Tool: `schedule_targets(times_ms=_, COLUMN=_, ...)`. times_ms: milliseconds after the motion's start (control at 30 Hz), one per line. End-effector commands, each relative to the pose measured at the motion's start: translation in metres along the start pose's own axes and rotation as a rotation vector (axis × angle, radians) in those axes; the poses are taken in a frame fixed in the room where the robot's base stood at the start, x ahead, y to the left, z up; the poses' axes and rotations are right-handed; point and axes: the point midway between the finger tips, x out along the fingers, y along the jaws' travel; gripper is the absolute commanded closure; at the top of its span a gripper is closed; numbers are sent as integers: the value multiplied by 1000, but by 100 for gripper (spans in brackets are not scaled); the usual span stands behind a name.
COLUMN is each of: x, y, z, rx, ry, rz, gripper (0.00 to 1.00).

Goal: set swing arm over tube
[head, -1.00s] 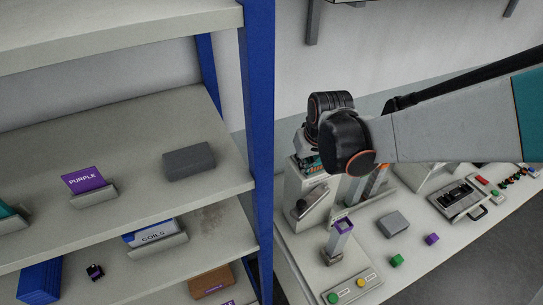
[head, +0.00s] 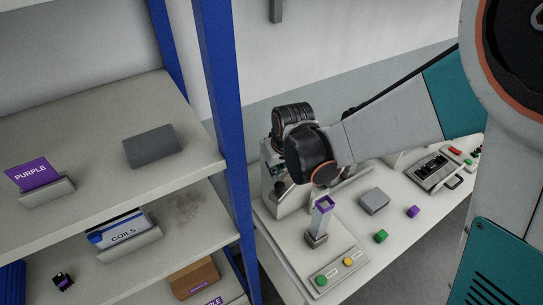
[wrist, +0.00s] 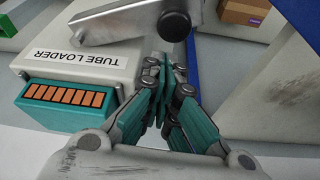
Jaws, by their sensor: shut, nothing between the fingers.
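My gripper (wrist: 163,70) is shut and empty, its teal fingertips together beside the swing arm in the wrist view. The swing arm (wrist: 125,18) is a grey metal bar with a dark round knob at its end, just beyond the fingertips. I cannot tell whether they touch. The white tube loader (wrist: 80,58) is lettered TUBE LOADER. In the head view it stands at the bench's left end (head: 290,203), partly behind my arm. A square tube (head: 321,218) with a purple rim stands upright in a dark holder in front of it. My fingers are mostly hidden in the head view.
A panel with green and yellow buttons (head: 334,273) sits at the bench's front. A grey block (head: 373,201), a green cube (head: 381,236) and a purple cube (head: 413,211) lie to the right. A shelf with a blue post (head: 229,150) stands close on the left.

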Motion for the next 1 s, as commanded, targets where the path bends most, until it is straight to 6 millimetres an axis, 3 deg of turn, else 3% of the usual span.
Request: schedule_targets(times_ms=1000, x=-4, y=3, z=16, rx=-71, ry=0, rz=-27, gripper=100)
